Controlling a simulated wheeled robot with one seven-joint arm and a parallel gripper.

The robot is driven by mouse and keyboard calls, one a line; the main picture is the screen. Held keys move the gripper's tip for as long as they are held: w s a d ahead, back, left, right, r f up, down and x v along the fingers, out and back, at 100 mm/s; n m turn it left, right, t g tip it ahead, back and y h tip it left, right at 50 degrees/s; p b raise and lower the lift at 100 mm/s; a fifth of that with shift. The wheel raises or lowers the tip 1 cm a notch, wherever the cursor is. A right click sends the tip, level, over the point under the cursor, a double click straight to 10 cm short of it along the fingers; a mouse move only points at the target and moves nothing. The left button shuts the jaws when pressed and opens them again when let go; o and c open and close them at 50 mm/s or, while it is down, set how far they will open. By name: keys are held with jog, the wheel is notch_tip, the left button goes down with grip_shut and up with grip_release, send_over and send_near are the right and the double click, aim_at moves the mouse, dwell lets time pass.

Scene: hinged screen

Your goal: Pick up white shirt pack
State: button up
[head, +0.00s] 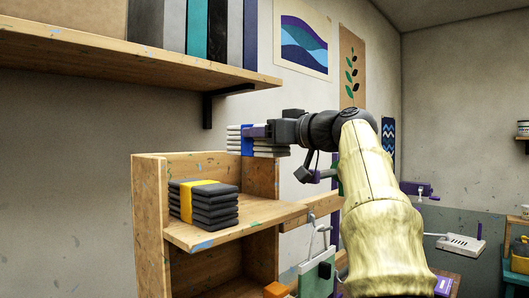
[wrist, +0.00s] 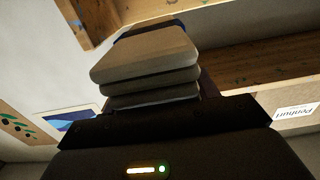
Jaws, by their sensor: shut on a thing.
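The white shirt pack (head: 234,139), a folded stack with a blue band, is held level near the top edge of the wooden cubby unit (head: 150,215) in the head view. My gripper (head: 256,132) comes from the right and is shut on the pack. In the wrist view the pack (wrist: 145,66) shows as pale, shaded folded layers just beyond my dark gripper body. The fingertips are mostly hidden there, so the gripper (wrist: 160,105) shows only in part.
A dark shirt pack with a yellow band (head: 203,207) sits on the unit's board below. A wooden wall shelf (head: 120,62) with upright books or binders and a black bracket (head: 209,108) is above left.

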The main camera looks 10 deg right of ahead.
notch_tip(320, 180, up, 7)
jog(key=p, duration=0.3)
jog(key=shift+s, duration=0.15)
dwell(0.5)
